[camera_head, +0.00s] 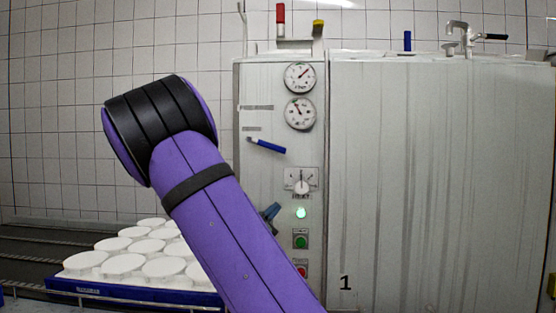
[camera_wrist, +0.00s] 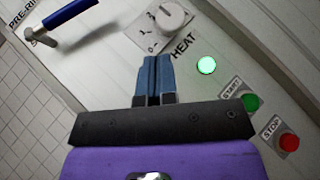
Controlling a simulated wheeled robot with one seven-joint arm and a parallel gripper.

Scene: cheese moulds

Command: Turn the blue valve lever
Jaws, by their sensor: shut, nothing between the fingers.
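A blue valve lever (camera_head: 267,145) sits on the upper part of the grey machine's front panel, its handle sloping down to the right from a metal pivot. It also shows at the top left of the wrist view (camera_wrist: 70,13), beside a label that begins "PRE-RI". My gripper (camera_wrist: 151,62) is shut and empty, its blue-grey fingers pointing at the panel below the HEAT knob. It is apart from the lever, to the lever's right in the wrist view. In the head view my gripper (camera_head: 271,211) shows partly behind my purple arm, below the lever.
The panel holds two gauges (camera_head: 300,95), a HEAT knob (camera_head: 302,187), a lit green lamp (camera_head: 301,213), a green START button (camera_head: 301,242) and a red STOP button (camera_wrist: 289,142). A blue tray (camera_head: 130,293) of white moulds stands at lower left. Red, yellow and blue handles top the machine.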

